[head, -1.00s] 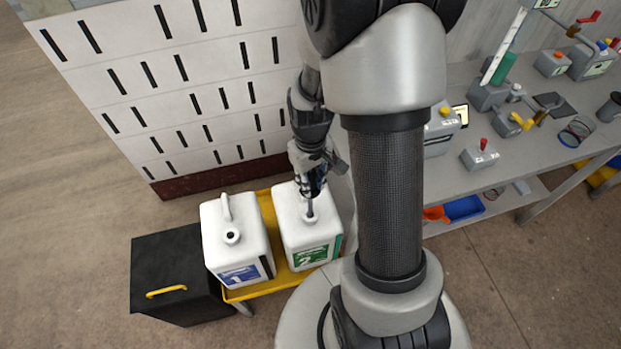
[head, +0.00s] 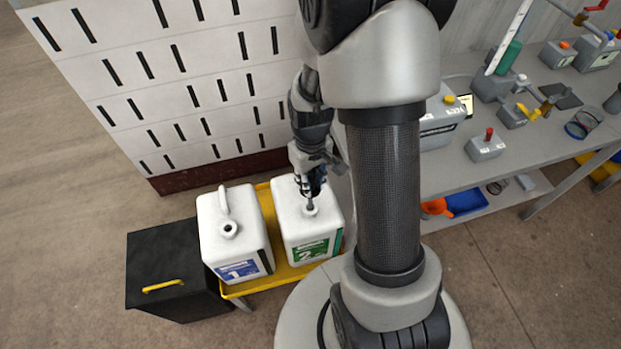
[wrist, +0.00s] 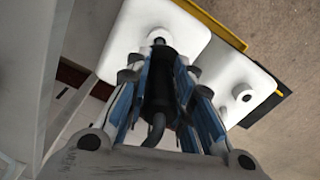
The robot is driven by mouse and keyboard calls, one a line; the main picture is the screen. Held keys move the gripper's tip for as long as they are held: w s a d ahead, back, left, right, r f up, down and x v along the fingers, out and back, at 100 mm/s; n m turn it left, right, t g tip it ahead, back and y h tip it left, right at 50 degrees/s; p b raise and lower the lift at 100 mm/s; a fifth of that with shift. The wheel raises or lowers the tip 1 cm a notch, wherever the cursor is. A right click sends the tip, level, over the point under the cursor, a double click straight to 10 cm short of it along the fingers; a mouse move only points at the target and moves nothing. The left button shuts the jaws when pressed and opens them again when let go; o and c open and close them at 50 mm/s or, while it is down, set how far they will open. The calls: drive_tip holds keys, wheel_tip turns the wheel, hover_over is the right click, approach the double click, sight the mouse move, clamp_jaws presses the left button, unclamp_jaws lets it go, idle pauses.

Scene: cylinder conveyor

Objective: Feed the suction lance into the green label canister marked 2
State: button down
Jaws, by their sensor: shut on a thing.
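The white canister marked 2 with a green label (head: 310,250) stands upright on a yellow tray, its open neck facing up. My gripper (head: 314,188) is above that neck, pointing down, shut on the dark suction lance (wrist: 158,85). In the head view the lance's thin lower end reaches the neck and appears to run into it; how deep it sits is hidden. In the wrist view the lance lies between the blue-padded fingers, with the canister marked 2 (wrist: 128,40) beyond it.
A white canister marked 1 with a blue label (head: 235,245) stands close on the left, its neck open. The yellow tray (head: 290,276) holds both. A black box with a yellow handle (head: 165,285) is further left. A slotted white panel (head: 170,80) rises behind; a workbench (head: 460,170) is at right.

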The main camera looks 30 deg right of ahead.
sight(311, 201)
drive_tip(key=shift+f, duration=0.15)
idle(0.5)
drive_tip(key=shift+f+b, duration=1.5)
drive_tip(key=shift+f, duration=1.35)
drive_tip(key=shift+f, duration=2)
drive_tip(key=shift+f, duration=0.1)
drive_tip(key=c, duration=1.3)
unclamp_jaws()
